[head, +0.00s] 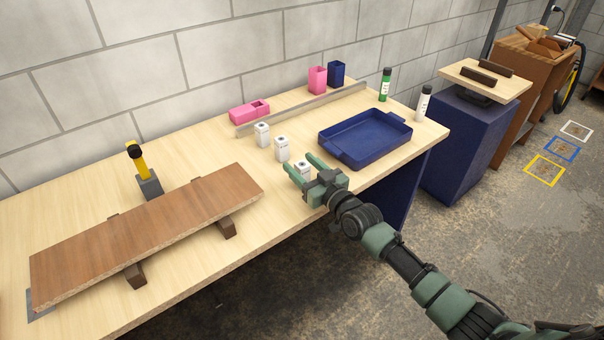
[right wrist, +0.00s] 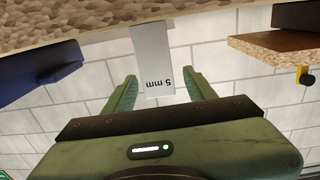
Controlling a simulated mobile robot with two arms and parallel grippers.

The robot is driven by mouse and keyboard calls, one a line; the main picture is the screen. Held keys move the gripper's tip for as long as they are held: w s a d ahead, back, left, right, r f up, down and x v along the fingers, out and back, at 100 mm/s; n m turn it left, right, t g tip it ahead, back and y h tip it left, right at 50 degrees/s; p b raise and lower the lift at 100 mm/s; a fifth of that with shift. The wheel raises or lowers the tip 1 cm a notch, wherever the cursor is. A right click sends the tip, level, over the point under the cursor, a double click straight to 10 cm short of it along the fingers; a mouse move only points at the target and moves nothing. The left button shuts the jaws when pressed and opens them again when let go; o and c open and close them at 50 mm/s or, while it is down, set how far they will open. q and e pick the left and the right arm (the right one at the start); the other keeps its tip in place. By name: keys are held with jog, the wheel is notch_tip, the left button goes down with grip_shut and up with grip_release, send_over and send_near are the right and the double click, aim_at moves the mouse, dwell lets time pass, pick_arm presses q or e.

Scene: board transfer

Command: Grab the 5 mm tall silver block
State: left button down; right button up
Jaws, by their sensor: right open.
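The block labelled "5 mm" (right wrist: 153,50) is a pale grey upright piece in the right wrist view, its marked end between my open fingers. In the head view a small pale block (head: 303,167) stands at the table's front edge, partly hidden by my right gripper (head: 301,162). The fingers in the right wrist view (right wrist: 159,84) are apart, one on each side of the block, with gaps showing. Two similar pale blocks, a middle one (head: 282,150) and a far one (head: 262,134), stand in a row behind it. My left gripper is not in view.
A blue tray (head: 327,137) lies right of the blocks. A metal rail (head: 300,108) and a pink holder (head: 240,113) are behind. A brown board (head: 150,232) rests on supports at left. Bottles, green (head: 385,86) and white (head: 423,105), stand at the right end.

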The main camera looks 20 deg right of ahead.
aim_at(302, 164)
grip_shut()
jog(key=shift+r, duration=0.1)
notch_tip(302, 164, up, 20)
dwell(0.6)
